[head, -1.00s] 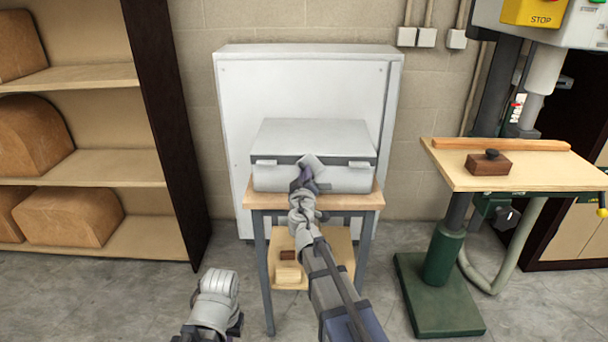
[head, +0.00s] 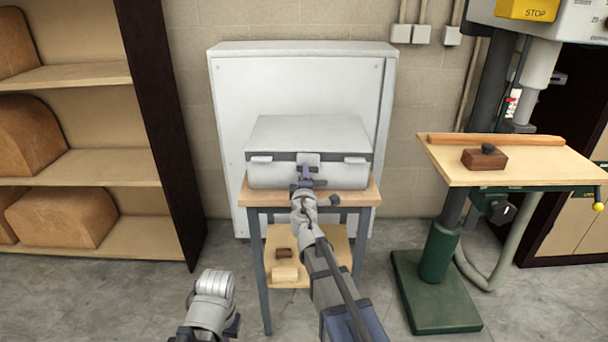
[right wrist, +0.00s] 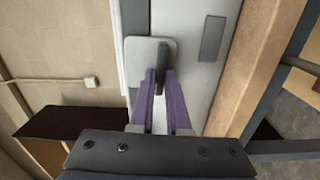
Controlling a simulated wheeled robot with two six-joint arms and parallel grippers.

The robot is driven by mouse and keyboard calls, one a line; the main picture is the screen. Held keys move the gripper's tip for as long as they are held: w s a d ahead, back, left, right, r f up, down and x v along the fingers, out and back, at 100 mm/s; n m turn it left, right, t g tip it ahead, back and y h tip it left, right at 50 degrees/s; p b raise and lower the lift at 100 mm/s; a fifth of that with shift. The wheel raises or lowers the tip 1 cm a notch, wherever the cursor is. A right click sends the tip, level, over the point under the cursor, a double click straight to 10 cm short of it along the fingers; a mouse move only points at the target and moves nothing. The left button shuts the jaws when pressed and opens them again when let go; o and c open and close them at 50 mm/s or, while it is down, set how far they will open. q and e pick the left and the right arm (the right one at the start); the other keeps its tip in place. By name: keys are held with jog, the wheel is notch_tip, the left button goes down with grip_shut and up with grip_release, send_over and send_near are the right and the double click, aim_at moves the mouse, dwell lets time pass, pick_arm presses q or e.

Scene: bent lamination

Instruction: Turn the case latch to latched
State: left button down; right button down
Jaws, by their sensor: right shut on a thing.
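The pale grey case (head: 270,174) sits closed on a small wooden-topped table, with a dark band along its front seam. Its latch (head: 308,158) is a light square plate at the front middle, sitting squarely across the dark band. My right gripper (head: 306,171) is at the case front. In the right wrist view, its purple fingers (right wrist: 161,88) are shut on the dark grip fin of the latch plate (right wrist: 140,48). Of my left arm, only a grey link shows at the bottom of the head view; its gripper is not visible.
The small table (head: 357,196) has a lower shelf with small blocks. A white cabinet (head: 225,100) stands behind. A wooden shelf unit (head: 85,167) is at the left, and a drill press table (head: 520,172) is at the right.

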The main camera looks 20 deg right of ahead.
jog(key=shift+n, duration=0.4)
jog(key=c, duration=0.9)
grip_release()
jog(key=shift+s, duration=0.15)
jog(key=v, duration=0.7)
jog(key=shift+s, duration=0.3)
